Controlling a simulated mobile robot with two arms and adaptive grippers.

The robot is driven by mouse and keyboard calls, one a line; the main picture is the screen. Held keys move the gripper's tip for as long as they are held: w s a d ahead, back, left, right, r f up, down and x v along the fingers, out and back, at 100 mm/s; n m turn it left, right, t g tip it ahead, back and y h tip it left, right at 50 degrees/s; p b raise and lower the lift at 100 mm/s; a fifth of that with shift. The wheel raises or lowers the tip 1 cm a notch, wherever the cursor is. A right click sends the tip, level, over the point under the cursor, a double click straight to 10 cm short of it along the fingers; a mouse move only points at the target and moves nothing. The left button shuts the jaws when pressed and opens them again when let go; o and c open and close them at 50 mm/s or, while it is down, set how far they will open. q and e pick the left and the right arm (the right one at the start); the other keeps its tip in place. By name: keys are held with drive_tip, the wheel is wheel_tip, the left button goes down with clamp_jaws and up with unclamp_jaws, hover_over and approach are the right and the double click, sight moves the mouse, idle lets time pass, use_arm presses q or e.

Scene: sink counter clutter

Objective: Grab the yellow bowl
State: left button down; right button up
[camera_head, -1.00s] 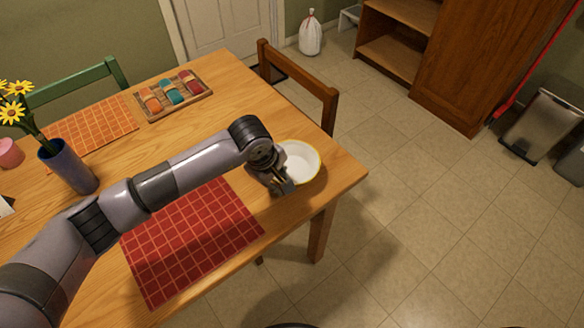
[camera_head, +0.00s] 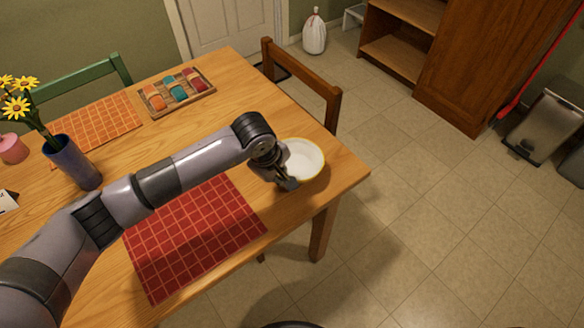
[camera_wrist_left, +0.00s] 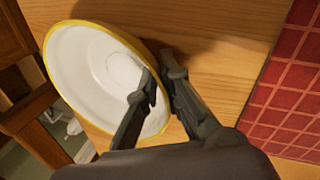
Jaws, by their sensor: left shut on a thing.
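The yellow bowl (camera_head: 305,160) has a white inside and a yellow rim. It is near the table's right corner in the head view. My left gripper (camera_head: 288,183) is at the bowl's near left rim. In the left wrist view the bowl (camera_wrist_left: 95,75) fills the left part, and my left gripper (camera_wrist_left: 163,75) has one finger inside the bowl and one outside, shut on its wall. The bowl's outer side is mostly hidden. My right gripper is in neither view.
A red checked placemat (camera_head: 190,240) lies left of the bowl on the wooden table (camera_head: 240,85). A blue vase (camera_head: 72,163) with yellow flowers and a wooden tray (camera_head: 208,84) of coloured items stand farther off. A brown chair (camera_head: 330,95) is close behind the bowl.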

use_arm(q)
drive_tip(key=shift+s+a+f, duration=0.15)
drive_tip(key=shift+s+f, duration=0.05)
drive_tip(key=shift+f, duration=0.05)
